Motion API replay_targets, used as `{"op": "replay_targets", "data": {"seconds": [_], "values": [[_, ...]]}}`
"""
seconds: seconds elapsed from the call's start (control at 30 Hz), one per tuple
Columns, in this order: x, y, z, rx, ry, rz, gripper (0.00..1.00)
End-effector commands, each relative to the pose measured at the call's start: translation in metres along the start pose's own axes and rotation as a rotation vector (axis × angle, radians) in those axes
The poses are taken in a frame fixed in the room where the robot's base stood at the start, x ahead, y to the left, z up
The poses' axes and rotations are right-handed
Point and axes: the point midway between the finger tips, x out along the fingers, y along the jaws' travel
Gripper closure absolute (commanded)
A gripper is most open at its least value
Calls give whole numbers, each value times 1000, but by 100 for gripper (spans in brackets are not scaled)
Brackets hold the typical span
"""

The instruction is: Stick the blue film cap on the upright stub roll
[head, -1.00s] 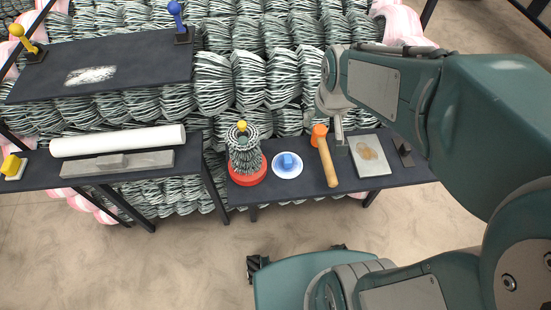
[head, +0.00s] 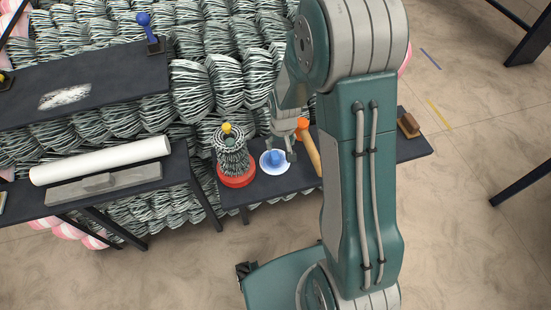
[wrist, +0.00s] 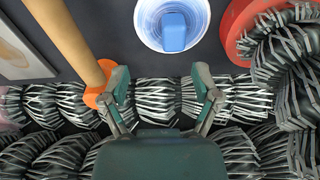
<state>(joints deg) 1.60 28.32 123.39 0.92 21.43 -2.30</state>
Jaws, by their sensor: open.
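The blue film cap (head: 271,163) is a white-blue disc with a blue block on top, lying on the lower dark bench. It also shows at the top of the wrist view (wrist: 172,27). The upright stub roll (head: 232,155) is a wire-mesh roll with a yellow knob, standing on a red base left of the cap. Part of it shows at the right of the wrist view (wrist: 280,50). My gripper (head: 284,148) is open and empty above the bench near the cap. In the wrist view the fingers (wrist: 162,82) are apart, with the cap beyond their tips.
An orange-headed mallet (head: 310,150) with a wooden handle lies right of the cap, close to one finger. A long white roll (head: 100,160) and a grey bar (head: 105,183) lie on the left bench. Stacked mesh rolls (head: 195,90) fill the back. A brown block (head: 408,125) sits far right.

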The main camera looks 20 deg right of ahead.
Motion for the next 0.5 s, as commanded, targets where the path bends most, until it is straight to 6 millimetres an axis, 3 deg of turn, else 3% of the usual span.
{"op": "replay_targets", "data": {"seconds": [0.27, 0.5], "values": [[24, -7, 1, -5, -1, 4, 20], [58, -10, 2, -2, -2, 1, 20]]}}
